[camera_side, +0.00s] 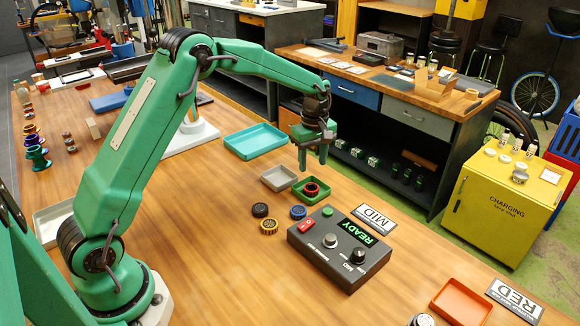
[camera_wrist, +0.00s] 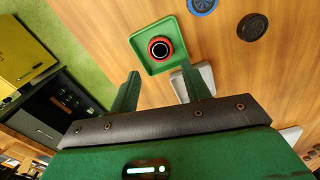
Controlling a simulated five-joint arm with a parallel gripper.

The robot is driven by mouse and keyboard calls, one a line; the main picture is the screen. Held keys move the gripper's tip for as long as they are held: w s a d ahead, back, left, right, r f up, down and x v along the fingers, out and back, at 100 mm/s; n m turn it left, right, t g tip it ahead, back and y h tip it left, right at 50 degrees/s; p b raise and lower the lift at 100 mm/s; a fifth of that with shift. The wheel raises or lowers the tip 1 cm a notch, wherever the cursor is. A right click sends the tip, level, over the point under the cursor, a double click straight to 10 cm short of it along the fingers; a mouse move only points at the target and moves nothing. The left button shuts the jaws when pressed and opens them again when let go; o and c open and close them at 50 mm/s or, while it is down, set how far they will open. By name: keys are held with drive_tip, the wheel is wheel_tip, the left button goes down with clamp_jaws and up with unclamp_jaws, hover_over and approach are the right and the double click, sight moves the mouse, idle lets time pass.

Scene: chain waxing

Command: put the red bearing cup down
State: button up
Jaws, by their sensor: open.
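The red bearing cup (camera_side: 311,189) sits in the small green tray (camera_side: 299,187), its dark centre facing up. In the wrist view the red bearing cup (camera_wrist: 160,50) lies near the middle of the green tray (camera_wrist: 137,41), apart from my fingers. My gripper (camera_side: 312,165) is above the tray in the side view, fingers pointing down. In the wrist view my gripper (camera_wrist: 155,88) has its two green fingers spread, with nothing between them.
A grey tray (camera_side: 279,179) stands just left of the green tray. Black (camera_side: 260,210), yellow (camera_side: 269,227) and blue (camera_side: 298,212) cups lie in front. A dark control box (camera_side: 340,250) reading READY stands right of them. A teal tray (camera_side: 255,141) is behind.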

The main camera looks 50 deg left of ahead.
drive_tip(key=shift+r, duration=2)
drive_tip(key=s+d+r+m+t, duration=0.3)
drive_tip(key=s+r+m, duration=0.4)
drive_tip(key=s+r, duration=0.65)
drive_tip(key=s+f+m+t, duration=0.1)
drive_tip(key=s+m, duration=0.3)
drive_tip(key=s, duration=0.5)
drive_tip(key=s+d+m+t, duration=0.1)
drive_tip(key=s+m, duration=0.3)
drive_tip(key=s, duration=0.5)
drive_tip(key=shift+s+d+f+m+t, duration=0.15)
drive_tip(key=shift+d+f+m+t, duration=0.15)
drive_tip(key=shift+f+m, duration=0.1)
